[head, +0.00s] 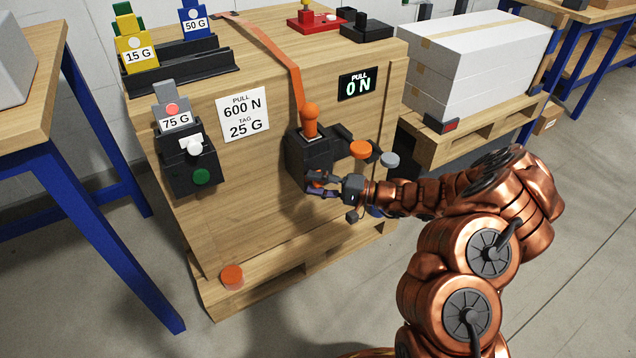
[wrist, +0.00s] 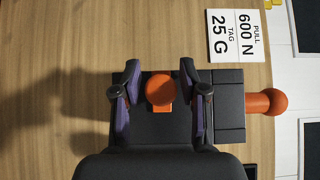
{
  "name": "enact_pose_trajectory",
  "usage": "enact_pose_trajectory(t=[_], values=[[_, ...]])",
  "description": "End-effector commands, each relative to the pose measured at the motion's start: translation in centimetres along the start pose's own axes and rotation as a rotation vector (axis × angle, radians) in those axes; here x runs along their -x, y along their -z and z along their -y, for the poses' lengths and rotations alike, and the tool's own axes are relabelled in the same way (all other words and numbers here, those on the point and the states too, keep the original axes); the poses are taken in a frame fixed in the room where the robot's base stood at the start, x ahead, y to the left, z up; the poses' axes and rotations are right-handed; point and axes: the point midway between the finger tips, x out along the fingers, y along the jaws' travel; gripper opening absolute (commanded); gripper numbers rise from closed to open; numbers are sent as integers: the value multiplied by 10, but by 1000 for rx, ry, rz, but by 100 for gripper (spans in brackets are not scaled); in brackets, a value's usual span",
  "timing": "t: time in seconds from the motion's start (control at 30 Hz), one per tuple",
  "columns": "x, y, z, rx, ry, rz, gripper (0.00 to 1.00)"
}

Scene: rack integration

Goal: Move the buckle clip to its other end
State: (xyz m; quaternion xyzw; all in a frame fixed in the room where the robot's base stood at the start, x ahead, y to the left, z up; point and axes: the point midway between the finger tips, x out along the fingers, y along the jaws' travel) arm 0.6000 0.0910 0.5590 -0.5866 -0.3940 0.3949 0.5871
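A black buckle device (head: 305,150) is mounted on the front of a wooden crate, with an orange strap (head: 280,55) running down to it. An orange ball-topped handle (head: 310,118) stands up from its top; it also shows in the wrist view (wrist: 265,102). A round orange knob (wrist: 160,88), which may be the buckle clip, sits low on the device. My gripper (head: 318,185) is at the device's lower front. In the wrist view its two fingers (wrist: 160,95) are open on either side of the knob, with gaps visible. The head view mostly hides the knob.
A sign (head: 242,115) reads PULL 600 N, TAG 25 G; a display (head: 358,84) reads 0 N. Orange (head: 360,149) and grey (head: 389,160) knobs stick out right of the device, near my arm. A 75 G tag (head: 175,120) is left. An orange disc (head: 231,275) lies on the pallet.

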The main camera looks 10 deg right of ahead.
Motion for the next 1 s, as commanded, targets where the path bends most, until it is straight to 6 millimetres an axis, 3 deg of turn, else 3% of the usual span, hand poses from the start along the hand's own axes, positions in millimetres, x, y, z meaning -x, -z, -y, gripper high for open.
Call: enact_pose_trajectory(t=[0.47,0.67,1.0], values=[[7,2,1,1,1,-5,54],[35,2,1,1,1,-9,54],[97,1,0,0,2,-6,54]])
